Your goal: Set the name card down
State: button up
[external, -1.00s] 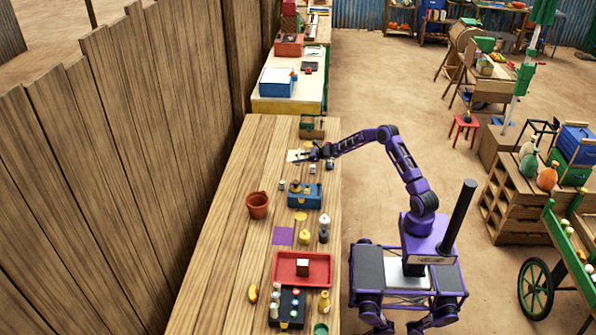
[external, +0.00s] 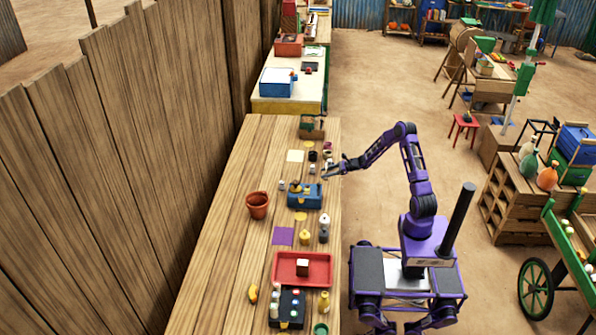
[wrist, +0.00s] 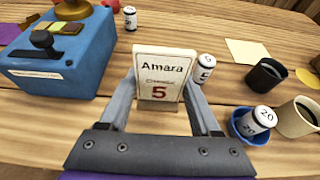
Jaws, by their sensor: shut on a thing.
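In the external view my gripper (external: 328,174) is over the right edge of the wooden table (external: 225,240), just right of the blue box (external: 304,196). The card is too small to make out there. Whether its lower edge touches the table, I cannot tell.
In the wrist view the blue box (wrist: 62,62) stands left of the card. A white weight marked 5 (wrist: 205,70) is close behind its right side. A blue bowl (wrist: 240,131) with a "20" weight, a black cup (wrist: 266,77) and a beige cup (wrist: 300,117) are at right.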

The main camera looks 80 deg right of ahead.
jog(key=shift+f, duration=1.75)
jog(key=shift+f+b, duration=0.3)
jog(key=shift+b, duration=0.25)
jog(key=o, duration=1.4)
jog(key=shift+r, duration=0.1)
jog(key=shift+c, duration=0.2)
jog(key=shift+r, duration=0.15)
jog(key=shift+s+r+p, duration=0.15)
jog(key=shift+r+p, duration=0.05)
jog(key=shift+p, duration=0.15)
jog(key=p+v, duration=0.1)
jog(key=v, duration=1)
jog(key=shift+s, duration=0.3)
